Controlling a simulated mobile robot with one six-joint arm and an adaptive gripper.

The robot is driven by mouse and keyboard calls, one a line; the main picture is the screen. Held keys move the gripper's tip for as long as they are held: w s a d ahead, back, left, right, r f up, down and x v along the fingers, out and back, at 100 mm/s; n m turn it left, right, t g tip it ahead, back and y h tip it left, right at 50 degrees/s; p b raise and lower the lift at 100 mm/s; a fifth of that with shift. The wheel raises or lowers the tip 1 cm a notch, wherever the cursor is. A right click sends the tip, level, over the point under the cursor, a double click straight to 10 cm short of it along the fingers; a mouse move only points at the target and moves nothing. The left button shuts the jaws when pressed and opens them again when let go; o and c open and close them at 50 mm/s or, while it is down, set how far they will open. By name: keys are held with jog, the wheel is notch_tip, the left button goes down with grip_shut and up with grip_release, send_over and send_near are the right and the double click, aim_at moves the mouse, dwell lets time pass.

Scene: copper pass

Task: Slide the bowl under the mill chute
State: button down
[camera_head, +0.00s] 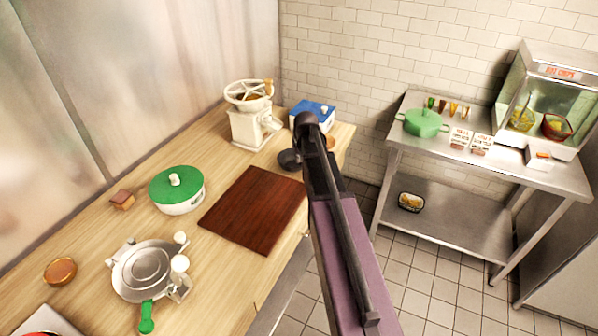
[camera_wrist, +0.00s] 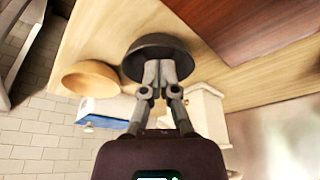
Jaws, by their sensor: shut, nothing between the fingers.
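A dark bowl (camera_wrist: 143,46) stands on the wooden counter beside the cutting board; part of it shows in the head view (camera_head: 290,159). The white mill (camera_head: 252,128), with a handwheel on top, stands on the counter behind the board. Its white body also shows in the wrist view (camera_wrist: 207,112); I cannot make out the chute clearly. My gripper (camera_wrist: 158,66) is shut and empty, its fingertips in front of the dark bowl's near side. I cannot tell whether they touch it. In the head view my arm hides the fingers.
A light wooden bowl (camera_wrist: 92,77) sits near the counter edge, next to a blue-and-white box (camera_head: 318,112). The brown cutting board (camera_head: 254,210) lies flat and bare. A green-lidded pot (camera_head: 177,190) stands to its left. Bare counter lies between mill and board.

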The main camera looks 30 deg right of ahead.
aim_at(287, 150)
jog(key=shift+d+f, duration=0.1)
jog(key=shift+d, duration=0.05)
jog(key=b+x, duration=0.9)
jog(key=shift+w+f+b, duration=0.1)
jog(key=shift+f+b, duration=0.2)
jog(key=shift+f, duration=0.1)
dwell(0.4)
dwell(0.3)
jog(key=w, duration=0.4)
jog(key=w+d, duration=0.1)
jog(key=w, duration=0.8)
jog(key=shift+d, duration=0.2)
jog(key=shift+s, duration=0.1)
jog(key=shift+r, duration=0.1)
jog(key=p+v, duration=0.9)
jog(key=shift+s+r+p, duration=0.15)
jog(key=shift+r+p, duration=0.15)
jog(key=shift+r, duration=0.1)
